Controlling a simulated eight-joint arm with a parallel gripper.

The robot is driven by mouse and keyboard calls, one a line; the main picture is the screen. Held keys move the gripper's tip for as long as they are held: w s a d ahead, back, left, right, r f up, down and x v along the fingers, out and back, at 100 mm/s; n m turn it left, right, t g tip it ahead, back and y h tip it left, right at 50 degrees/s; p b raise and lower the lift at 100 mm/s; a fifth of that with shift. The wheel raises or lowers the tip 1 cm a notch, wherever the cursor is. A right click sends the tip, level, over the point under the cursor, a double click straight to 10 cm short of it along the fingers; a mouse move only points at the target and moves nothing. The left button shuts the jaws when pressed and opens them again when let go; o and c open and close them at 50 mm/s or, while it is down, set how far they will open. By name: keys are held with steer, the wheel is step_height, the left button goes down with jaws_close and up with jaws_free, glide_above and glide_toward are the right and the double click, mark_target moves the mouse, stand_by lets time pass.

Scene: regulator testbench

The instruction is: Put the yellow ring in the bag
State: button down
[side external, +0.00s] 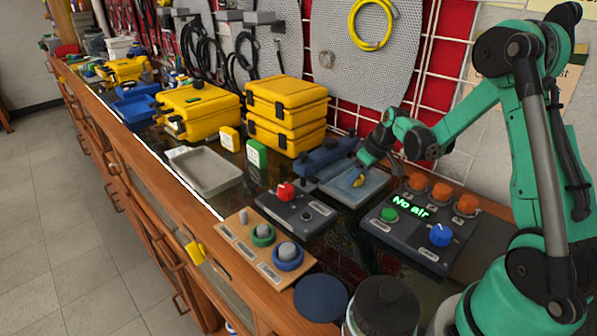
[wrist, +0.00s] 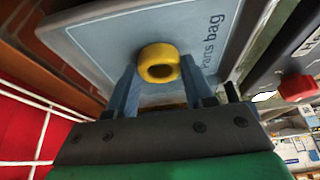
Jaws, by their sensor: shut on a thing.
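The yellow ring (wrist: 146,68) is between the two fingers of my gripper (wrist: 159,78) in the wrist view. My gripper is shut on it. The ring also shows as a small yellow spot (side external: 358,181) in the side external view. Behind it is the flat grey-blue bag (wrist: 105,47), lettered "Parts bag". In the side external view the bag (side external: 338,192) lies on the bench, with my gripper (side external: 362,174) over its right half. I cannot tell whether the ring touches the bag.
A "No air" panel (side external: 410,243) with knobs stands to the right of the bag. A blue block (side external: 325,158) sits behind. A grey tray (side external: 205,172) and yellow cases (side external: 287,113) stand further left.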

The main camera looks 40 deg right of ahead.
steer(key=shift+f, duration=0.15)
steer(key=shift+c, duration=1.7)
jaws_free()
steer(key=v, duration=1.2)
steer(key=s+a+r+t, duration=0.1)
steer(key=s+a, duration=0.3)
steer(key=a, duration=1.5)
steer(key=shift+a+r+t, duration=0.15)
steer(key=shift+r+t, duration=0.1)
steer(key=shift+t, duration=0.55)
